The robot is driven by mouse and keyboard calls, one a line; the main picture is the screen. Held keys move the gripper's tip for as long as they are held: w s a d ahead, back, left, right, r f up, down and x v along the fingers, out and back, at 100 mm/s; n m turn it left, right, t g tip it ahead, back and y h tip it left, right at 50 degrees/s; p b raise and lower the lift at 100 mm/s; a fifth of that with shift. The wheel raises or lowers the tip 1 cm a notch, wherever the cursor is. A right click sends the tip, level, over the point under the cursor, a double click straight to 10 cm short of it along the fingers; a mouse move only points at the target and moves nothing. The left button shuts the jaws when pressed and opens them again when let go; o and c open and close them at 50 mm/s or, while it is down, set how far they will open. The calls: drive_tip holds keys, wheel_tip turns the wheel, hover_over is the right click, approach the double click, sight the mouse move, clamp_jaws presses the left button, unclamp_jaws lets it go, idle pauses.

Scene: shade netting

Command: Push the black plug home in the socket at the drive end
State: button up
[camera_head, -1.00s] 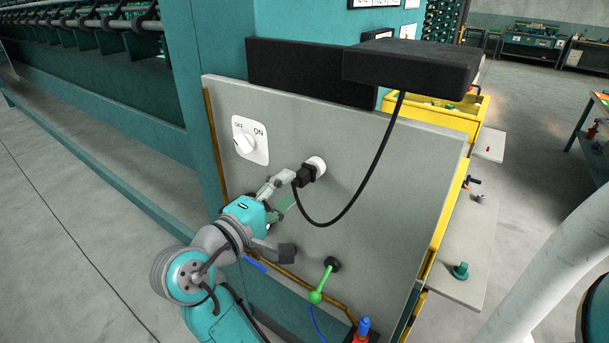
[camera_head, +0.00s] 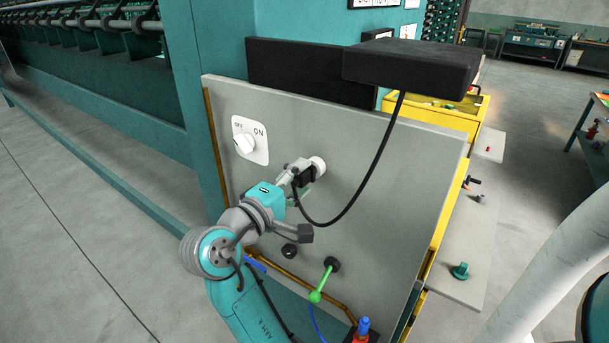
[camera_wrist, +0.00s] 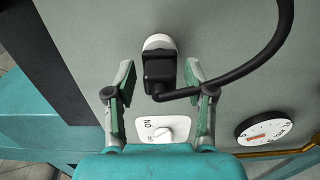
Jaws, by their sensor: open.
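The black plug (camera_head: 303,177) sits at the white round socket (camera_head: 318,165) on the grey panel, its black cable looping down and up to the right. In the wrist view the plug (camera_wrist: 159,72) is between the two fingers, with the socket's white rim (camera_wrist: 159,42) showing behind it. I cannot tell how deep the plug sits. My gripper (camera_head: 299,176) is at the plug in the head view. In the wrist view my gripper (camera_wrist: 160,78) is open, one finger on each side of the plug, with a gap visible on both sides.
A white OFF/ON rotary switch (camera_head: 247,141) is at the panel's upper left. A green-knobbed lever (camera_head: 318,294) and a black knob (camera_head: 290,251) are below. A dark shelf (camera_head: 411,66) overhangs the panel top. A round dial (camera_wrist: 265,131) shows in the wrist view.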

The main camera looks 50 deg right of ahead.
clamp_jaws()
drive_tip(key=shift+d, duration=0.45)
drive_tip(key=shift+o, duration=0.5)
unclamp_jaws()
drive_tip(key=a, duration=1.2)
drive_tip(key=shift+s, duration=0.2)
